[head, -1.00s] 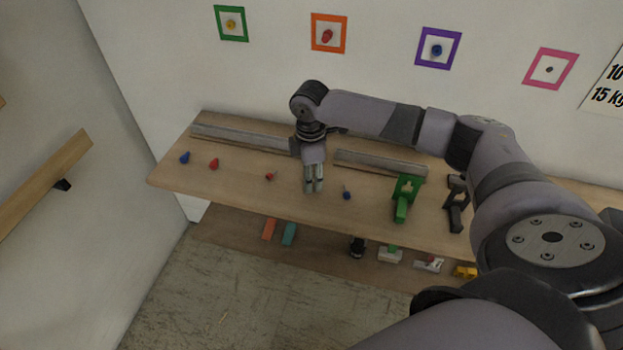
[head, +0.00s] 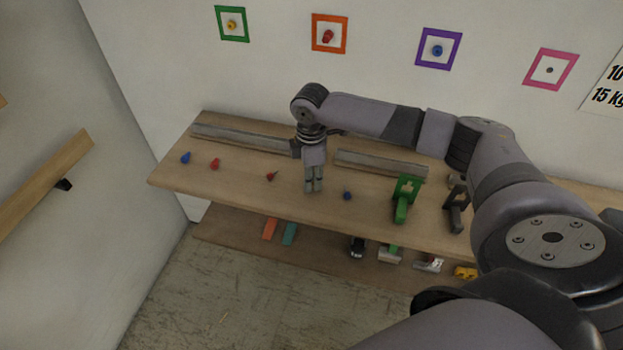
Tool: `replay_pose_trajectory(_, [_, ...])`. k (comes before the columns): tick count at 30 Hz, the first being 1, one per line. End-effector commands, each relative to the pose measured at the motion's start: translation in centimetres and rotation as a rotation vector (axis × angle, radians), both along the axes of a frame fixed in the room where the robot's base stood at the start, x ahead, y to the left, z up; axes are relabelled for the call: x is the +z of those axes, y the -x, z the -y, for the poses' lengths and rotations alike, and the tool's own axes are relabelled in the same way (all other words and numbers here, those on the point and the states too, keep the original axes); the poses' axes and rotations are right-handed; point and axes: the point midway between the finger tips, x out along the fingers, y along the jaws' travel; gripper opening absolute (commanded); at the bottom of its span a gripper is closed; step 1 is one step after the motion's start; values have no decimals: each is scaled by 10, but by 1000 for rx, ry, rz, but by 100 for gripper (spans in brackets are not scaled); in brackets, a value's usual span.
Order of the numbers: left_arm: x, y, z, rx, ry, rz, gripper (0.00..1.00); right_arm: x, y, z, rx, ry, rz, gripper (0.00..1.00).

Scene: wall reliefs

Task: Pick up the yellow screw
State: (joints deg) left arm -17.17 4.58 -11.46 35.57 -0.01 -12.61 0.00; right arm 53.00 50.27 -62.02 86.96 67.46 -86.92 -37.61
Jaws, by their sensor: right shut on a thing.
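My right gripper (head: 314,187) hangs pointing down over the middle of the workbench (head: 235,185), close to its top. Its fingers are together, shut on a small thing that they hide. I cannot make out its colour or shape. No yellow screw shows lying on the bench. A small yellow piece (head: 232,25) sits inside a green frame (head: 219,25) on the wall, far from the gripper. My left gripper is not in view.
A red screw (head: 270,177) lies left of the gripper and a blue screw (head: 347,195) right of it. Another red piece (head: 215,163) and blue piece (head: 185,157) lie further left. A green stand (head: 402,205) and grey rails (head: 375,163) are obstacles.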

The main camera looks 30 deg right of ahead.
Motion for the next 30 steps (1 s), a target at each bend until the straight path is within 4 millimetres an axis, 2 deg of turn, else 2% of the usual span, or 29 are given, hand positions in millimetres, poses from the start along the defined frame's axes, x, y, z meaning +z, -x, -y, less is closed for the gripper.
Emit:
replay_pose_trajectory(5, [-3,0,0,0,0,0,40,14,-1,0,0,-1,4,8])
replay_pose_trajectory(8, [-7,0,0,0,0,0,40,31,-1,0,2,-1,6,8])
replay_pose_trajectory(21, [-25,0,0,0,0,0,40,151,-2,-1,1,-2,6,8])
replay_pose_trajectory(26, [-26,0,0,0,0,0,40,182,-1,0,-1,-1,4,8])
replay_pose_trajectory(30, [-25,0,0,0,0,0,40,195,-1,0,-1,-2,2,8])
